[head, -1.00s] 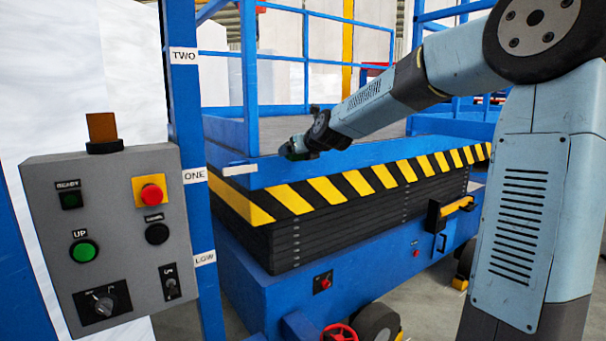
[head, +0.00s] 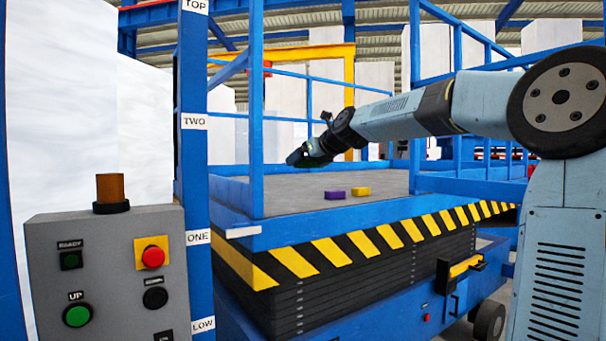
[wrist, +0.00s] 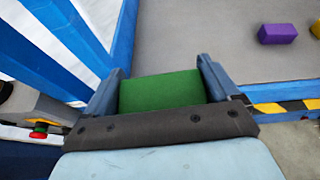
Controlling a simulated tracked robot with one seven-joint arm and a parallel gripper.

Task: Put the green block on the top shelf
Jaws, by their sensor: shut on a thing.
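The green block (wrist: 160,91) sits between the two fingers of my gripper (wrist: 158,85) in the wrist view, and the fingers are shut on it. In the head view my gripper (head: 298,158) is raised above the near left part of the lift platform (head: 290,188); only a dark green edge of the block shows there. The post at left carries the labels TOP (head: 196,6), TWO (head: 194,121), ONE (head: 198,237) and LOW (head: 203,324). The platform deck lies a little above the ONE label. No shelf is clearly seen in the head view.
A purple block (head: 335,195) and a yellow block (head: 361,191) lie on the deck. Blue rails and posts (head: 257,110) stand around it. A grey control box (head: 100,270) with a green UP button (head: 77,316) and a red button (head: 153,257) stands at the front left.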

